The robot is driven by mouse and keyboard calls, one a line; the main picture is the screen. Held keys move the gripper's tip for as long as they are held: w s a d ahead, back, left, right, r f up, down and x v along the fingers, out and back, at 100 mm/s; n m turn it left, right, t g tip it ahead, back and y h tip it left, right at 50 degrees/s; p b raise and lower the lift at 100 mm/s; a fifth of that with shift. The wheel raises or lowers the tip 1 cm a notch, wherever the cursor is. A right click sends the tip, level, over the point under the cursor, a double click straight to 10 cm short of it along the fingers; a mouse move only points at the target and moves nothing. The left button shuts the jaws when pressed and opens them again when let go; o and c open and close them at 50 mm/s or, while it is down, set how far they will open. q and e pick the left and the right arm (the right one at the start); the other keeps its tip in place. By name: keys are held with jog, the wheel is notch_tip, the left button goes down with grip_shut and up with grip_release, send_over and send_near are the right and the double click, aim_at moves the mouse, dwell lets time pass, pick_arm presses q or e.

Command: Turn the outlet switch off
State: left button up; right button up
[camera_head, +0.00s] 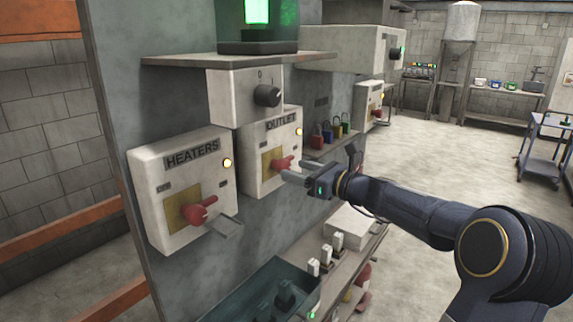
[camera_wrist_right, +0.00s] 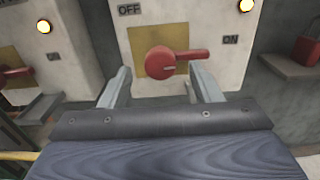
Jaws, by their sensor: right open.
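The outlet box (camera_head: 270,150) is a white panel labelled OUTLET, with a red rotary switch (camera_head: 284,163) on a yellow plate and a lit yellow lamp (camera_head: 299,131). In the right wrist view the red switch handle (camera_wrist_right: 178,58) points right, toward the ON label (camera_wrist_right: 230,40); the OFF label (camera_wrist_right: 129,9) is at upper left. My right gripper (camera_head: 300,178) is open in front of the switch. In the wrist view its two fingers (camera_wrist_right: 160,90) stand either side of the knob's lower part, with nothing held; contact is unclear. My left gripper is not in view.
The heaters box (camera_head: 185,190) with its own red switch (camera_head: 198,210) is to the left. A box with a black dial (camera_head: 267,96) sits above. Padlocks (camera_head: 328,134) stand on a ledge to the right. A teal bin (camera_head: 255,295) and a shelf are below. Open floor lies right.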

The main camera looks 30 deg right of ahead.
aim_at(287, 163)
jog(key=shift+x, duration=1.35)
jog(key=c, duration=1)
